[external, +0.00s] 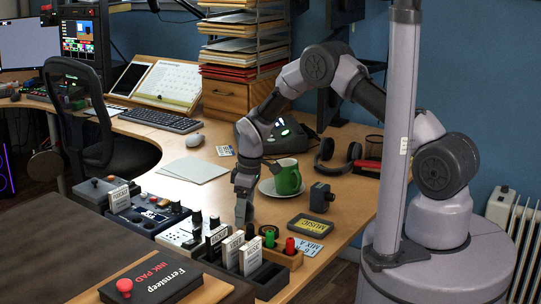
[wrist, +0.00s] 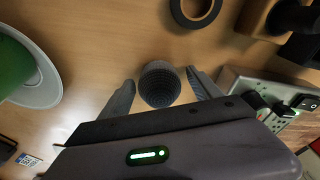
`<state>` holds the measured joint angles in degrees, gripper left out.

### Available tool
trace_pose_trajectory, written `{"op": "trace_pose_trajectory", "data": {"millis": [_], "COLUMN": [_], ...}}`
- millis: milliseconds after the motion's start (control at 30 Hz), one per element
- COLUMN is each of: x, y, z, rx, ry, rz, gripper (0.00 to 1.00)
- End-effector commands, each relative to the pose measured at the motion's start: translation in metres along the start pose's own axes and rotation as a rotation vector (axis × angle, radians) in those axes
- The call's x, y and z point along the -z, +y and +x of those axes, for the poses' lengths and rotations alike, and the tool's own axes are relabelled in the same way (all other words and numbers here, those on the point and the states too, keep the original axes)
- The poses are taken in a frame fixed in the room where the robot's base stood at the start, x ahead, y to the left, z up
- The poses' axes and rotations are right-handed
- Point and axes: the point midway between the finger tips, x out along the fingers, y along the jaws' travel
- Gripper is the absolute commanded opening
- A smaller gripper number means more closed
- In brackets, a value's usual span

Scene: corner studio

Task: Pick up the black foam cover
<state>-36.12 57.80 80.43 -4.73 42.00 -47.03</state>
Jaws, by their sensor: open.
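The black foam cover (wrist: 160,87) is a small, dark, round, textured piece on the wooden desk in the wrist view. It lies between the two grey fingers of my gripper (wrist: 161,78), which are open with one on each side of it. A narrow gap shows beside the fingers; I cannot tell whether they touch it. In the external view my gripper (external: 243,214) points straight down, low over the desk behind the row of stamps. The foam cover cannot be made out there.
A black ring (wrist: 195,8) lies close beyond the fingers. A green mug (external: 287,177) on a saucer stands behind my gripper. A stamp rack (external: 267,278) and a control box (external: 180,236) are in front. Grey sheets (external: 193,170) lie to the left.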

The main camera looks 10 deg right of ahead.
Motion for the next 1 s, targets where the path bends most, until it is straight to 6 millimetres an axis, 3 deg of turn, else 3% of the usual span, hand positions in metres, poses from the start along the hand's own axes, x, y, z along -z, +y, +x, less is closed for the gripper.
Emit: {"op": "trace_pose_trajectory", "data": {"millis": [133,167,467,767,1000], "x": [0.001,0.001,0.001,0.001,0.005], "y": [0.0,0.0,0.001,0.001,0.001], "z": [-0.002,-0.002,-0.002,-0.004,-0.031], "rx": [-0.001,-0.001,-0.001,-0.002,-0.003], "ry": [0.002,0.002,0.002,0.002,0.003], "rz": [0.0,0.0,0.0,0.0,-0.001], "gripper": [0.73,0.7,0.11,0.1,0.1]}}
